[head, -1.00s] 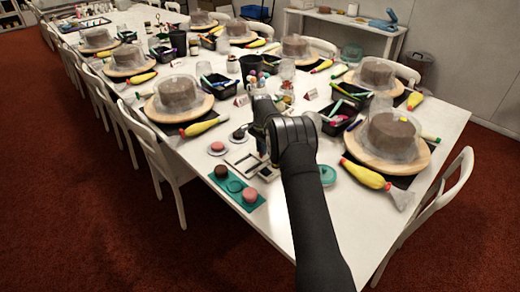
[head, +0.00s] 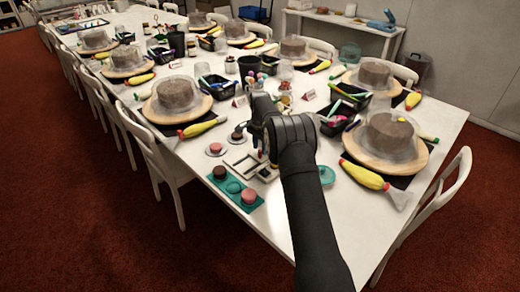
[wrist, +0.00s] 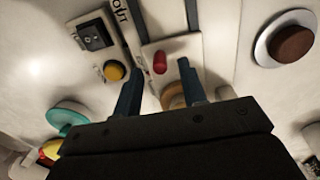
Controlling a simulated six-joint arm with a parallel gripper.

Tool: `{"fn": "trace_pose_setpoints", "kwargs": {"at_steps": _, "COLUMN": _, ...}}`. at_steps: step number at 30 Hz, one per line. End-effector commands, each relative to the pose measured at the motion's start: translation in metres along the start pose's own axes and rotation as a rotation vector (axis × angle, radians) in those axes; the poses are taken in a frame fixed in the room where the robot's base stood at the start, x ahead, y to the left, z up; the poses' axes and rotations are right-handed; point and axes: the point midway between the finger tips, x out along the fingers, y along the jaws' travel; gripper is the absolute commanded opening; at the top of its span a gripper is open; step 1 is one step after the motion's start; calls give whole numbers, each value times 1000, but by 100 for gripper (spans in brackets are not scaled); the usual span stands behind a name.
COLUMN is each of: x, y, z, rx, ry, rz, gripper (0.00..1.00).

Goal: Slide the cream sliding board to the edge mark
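The cream sliding board (wrist: 178,48) lies under my gripper in the wrist view, with a small red knob (wrist: 160,62) on it. My gripper (wrist: 161,66) is open, its two dark fingers apart on either side of the red knob; I cannot tell whether they touch it. In the head view my arm partly hides the pale frame-like fixture (head: 236,165) at the near end of the table. Beside the board is a dark strip with partly visible lettering, a yellow button (wrist: 115,70) and a black switch block (wrist: 96,35). I cannot make out the edge mark.
A teal tray (head: 235,187) with small round cakes sits left of my gripper. A brown cake on a white plate (wrist: 266,48) is close by in the wrist view. A teal round item (head: 327,175) stands right of my arm. Covered cakes on turntables (head: 430,155) and piping bags line the table.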

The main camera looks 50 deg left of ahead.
Motion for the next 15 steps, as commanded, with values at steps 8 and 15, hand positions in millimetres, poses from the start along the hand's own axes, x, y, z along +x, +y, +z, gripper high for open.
{"fn": "trace_pose_setpoints", "kwargs": {"at_steps": 8, "x": -29, "y": 0, "z": 0, "rx": 0, "ry": 1, "rz": -1, "gripper": 38}}
{"fn": "trace_pose_setpoints", "kwargs": {"at_steps": 15, "x": -51, "y": 0, "z": 0, "rx": 0, "ry": 1, "rz": -1, "gripper": 38}}
